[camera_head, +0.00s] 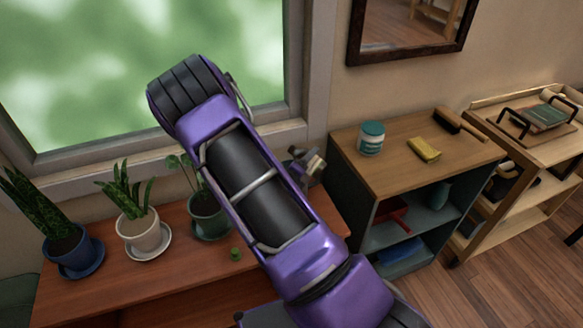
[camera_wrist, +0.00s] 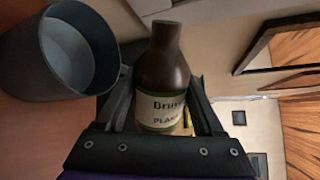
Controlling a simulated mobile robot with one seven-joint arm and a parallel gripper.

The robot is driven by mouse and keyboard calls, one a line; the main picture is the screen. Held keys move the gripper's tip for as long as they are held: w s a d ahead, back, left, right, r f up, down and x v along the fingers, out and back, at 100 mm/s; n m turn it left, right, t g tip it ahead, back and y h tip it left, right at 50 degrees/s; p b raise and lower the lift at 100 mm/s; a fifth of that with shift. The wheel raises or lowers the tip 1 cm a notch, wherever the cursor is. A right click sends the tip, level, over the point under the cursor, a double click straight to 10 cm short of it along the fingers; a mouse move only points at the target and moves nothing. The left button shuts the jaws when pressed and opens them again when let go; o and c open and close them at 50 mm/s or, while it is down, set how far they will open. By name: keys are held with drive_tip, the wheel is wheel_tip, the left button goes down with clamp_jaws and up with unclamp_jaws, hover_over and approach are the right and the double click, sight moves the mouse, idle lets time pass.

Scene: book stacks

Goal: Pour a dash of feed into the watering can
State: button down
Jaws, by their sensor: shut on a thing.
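In the wrist view my gripper (camera_wrist: 162,105) is shut on a dark brown bottle (camera_wrist: 165,75) with a cream and green label that reads partly "PLAN". The bottle's neck points to the top of the picture. To its left is a grey, round, open vessel (camera_wrist: 30,55), which looks like the watering can. I see into its opening. The bottle's neck is beside its rim, apart in the picture; the true gap and the bottle's tilt I cannot tell. In the head view my arm hides the bottle and most of the can's area.
Potted plants in blue (camera_head: 75,255), white (camera_head: 142,235) and green (camera_head: 209,218) pots stand along the brown table (camera_head: 185,277). A small green object (camera_head: 235,254) lies near them. A shelf unit (camera_head: 400,163) right of my arm bears a jar (camera_head: 371,138) and a yellow sponge (camera_head: 424,149).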

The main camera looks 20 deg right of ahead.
drive_tip(key=shift+r, duration=0.15)
idle(0.3)
drive_tip(key=shift+s+d+f+n+g+p, duration=0.1)
drive_tip(key=shift+f+n+g+p, duration=0.15)
drive_tip(key=shift+n+p, duration=0.35)
drive_tip(key=shift+s+d+f+n+g+p, duration=0.1)
drive_tip(key=shift+n+g+p, duration=0.15)
drive_tip(key=shift+n+p, duration=0.35)
idle(2.8)
drive_tip(key=shift+f, duration=0.1)
